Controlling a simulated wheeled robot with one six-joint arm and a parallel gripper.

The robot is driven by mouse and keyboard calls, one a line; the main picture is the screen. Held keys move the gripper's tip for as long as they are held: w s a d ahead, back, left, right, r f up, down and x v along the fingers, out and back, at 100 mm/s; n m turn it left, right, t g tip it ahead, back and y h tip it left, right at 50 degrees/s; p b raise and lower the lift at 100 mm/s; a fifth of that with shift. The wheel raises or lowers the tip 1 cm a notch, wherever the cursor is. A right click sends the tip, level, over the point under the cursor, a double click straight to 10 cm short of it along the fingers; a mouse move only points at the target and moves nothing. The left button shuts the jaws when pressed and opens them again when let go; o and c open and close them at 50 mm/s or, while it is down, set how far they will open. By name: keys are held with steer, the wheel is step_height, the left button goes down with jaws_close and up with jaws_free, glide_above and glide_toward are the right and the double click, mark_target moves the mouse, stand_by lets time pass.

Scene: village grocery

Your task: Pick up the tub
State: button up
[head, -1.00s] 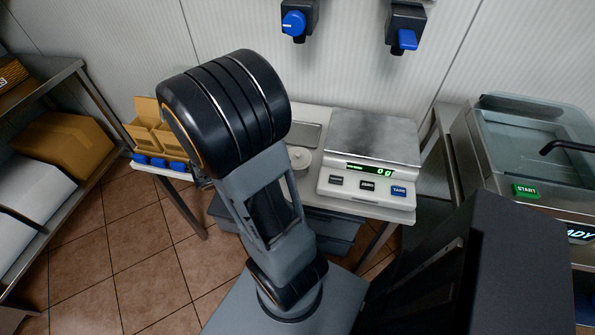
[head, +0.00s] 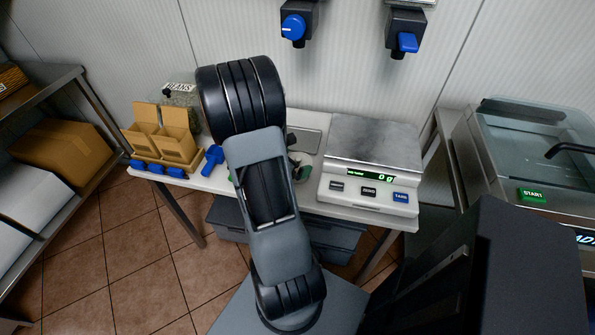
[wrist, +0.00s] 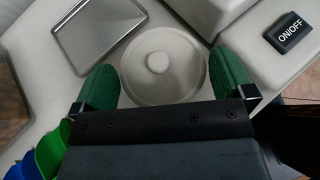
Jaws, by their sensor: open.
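The tub is round and white, with a flat lid and a small round knob; in the wrist view the tub (wrist: 161,82) sits on the white table. My gripper (wrist: 160,78) is open, with one green finger to the left of the lid and the other to the right. The tub lies between the fingers, and I cannot tell whether either one touches it. In the head view my arm hides most of the tub and the gripper.
A scale (head: 372,165) stands right of the tub. A grey metal plate (wrist: 99,37) lies behind it. A blue scoop (head: 212,160), a cardboard bin (head: 163,135) and a beans container (head: 180,97) are to the left. A glass-lidded machine (head: 530,140) stands at far right.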

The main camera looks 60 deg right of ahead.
steer(key=shift+x, duration=0.8)
steer(key=shift+f, duration=0.1)
steer(key=c, duration=0.5)
steer(key=shift+c, duration=0.2)
